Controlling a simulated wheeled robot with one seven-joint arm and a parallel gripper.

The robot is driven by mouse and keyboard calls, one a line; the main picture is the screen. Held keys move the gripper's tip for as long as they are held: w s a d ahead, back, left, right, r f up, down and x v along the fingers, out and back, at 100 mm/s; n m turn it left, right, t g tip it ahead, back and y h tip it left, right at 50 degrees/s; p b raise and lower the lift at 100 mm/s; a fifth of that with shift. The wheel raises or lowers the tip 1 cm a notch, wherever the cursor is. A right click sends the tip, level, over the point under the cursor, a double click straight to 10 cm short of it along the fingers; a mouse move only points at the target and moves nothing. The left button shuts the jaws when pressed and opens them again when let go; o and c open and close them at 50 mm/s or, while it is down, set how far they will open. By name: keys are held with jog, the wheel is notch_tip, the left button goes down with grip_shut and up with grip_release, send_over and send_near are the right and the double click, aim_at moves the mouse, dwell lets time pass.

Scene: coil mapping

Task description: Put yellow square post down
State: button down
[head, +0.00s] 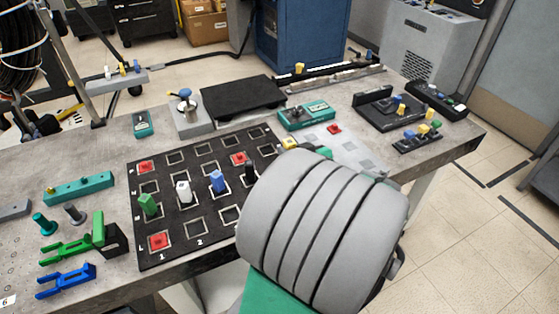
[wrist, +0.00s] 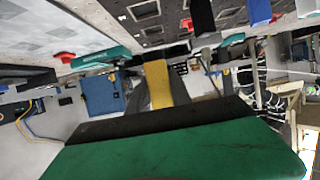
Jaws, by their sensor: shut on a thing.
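In the wrist view the yellow square post (wrist: 160,86) stands out between the two grey fingers of my gripper (wrist: 157,90), which are shut on it. The black board (head: 143,259) with outlined square cells lies on the workbench in the head view, and its edge shows at the top of the wrist view. In the head view the grey round part of my arm hides my gripper and the board's right corner. A small yellow piece (head: 289,143) shows beside that arm part; I cannot tell whether it is the held post.
On the board stand a green post (head: 148,204), a white post (head: 183,191), a blue post (head: 217,181) and a black post (head: 250,172). Several red pieces (head: 158,240) lie in cells. Several cells are empty. A teal box (head: 305,115) lies behind the board.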

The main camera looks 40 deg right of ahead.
jog(key=w+f, duration=0.2)
jog(key=w+d+f, duration=0.1)
jog(key=w+f, duration=0.1)
jog(key=w+d+f, duration=0.1)
jog(key=w+f, duration=0.1)
jog(key=f, duration=0.1)
jog(key=shift+w+d, duration=0.1)
jog(key=shift+w, duration=0.1)
jog(key=shift+f, duration=1.35)
jog(key=shift+f, duration=0.2)
jog(key=c, duration=1.2)
grip_release()
jog(key=shift+o, duration=0.2)
jog(key=shift+r, duration=0.15)
